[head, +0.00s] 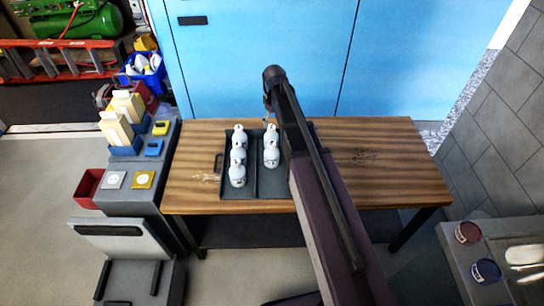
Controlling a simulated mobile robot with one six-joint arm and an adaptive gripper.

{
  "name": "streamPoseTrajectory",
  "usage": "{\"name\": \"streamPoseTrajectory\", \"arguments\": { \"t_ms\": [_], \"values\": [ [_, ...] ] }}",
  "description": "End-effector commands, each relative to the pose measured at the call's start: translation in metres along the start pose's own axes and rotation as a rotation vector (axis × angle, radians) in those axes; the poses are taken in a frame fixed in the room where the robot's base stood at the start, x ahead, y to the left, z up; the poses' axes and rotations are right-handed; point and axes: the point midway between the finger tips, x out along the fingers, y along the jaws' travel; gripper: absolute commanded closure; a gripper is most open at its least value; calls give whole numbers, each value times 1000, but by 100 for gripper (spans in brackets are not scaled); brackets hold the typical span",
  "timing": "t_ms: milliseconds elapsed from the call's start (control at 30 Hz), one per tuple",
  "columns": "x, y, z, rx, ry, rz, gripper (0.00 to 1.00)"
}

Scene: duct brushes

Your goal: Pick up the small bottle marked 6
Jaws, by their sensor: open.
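Several small white bottles stand in a dark tray (228,190) on a wooden workbench (400,160). A row of bottles (237,175) is in the tray's left compartment, and two more bottles (271,157) stand in the right compartment, close to my arm. Dark marks show on some bottles, but they are too small to read, so I cannot tell which is marked 6. My arm reaches up from the bottom across the bench and covers the tray's right part. I cannot make out my gripper; the arm hides what lies beneath it.
A blue cabinet (260,50) stands behind the bench. On the left, a grey stand (135,200) holds cartons (117,128) and small blocks. A grey surface at lower right holds round tins (487,270). The bench's right part is clear.

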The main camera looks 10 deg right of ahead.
Motion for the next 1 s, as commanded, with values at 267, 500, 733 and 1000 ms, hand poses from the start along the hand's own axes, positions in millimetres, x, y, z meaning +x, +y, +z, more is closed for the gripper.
{"name": "streamPoseTrajectory", "arguments": {
  "t_ms": [267,500,733,1000],
  "values": [
    [24,0,0,1,0,0,6],
    [42,0,0,1,0,0,6],
    [60,0,0,1,0,0,6],
    [78,0,0,1,0,0,6]
  ]
}}
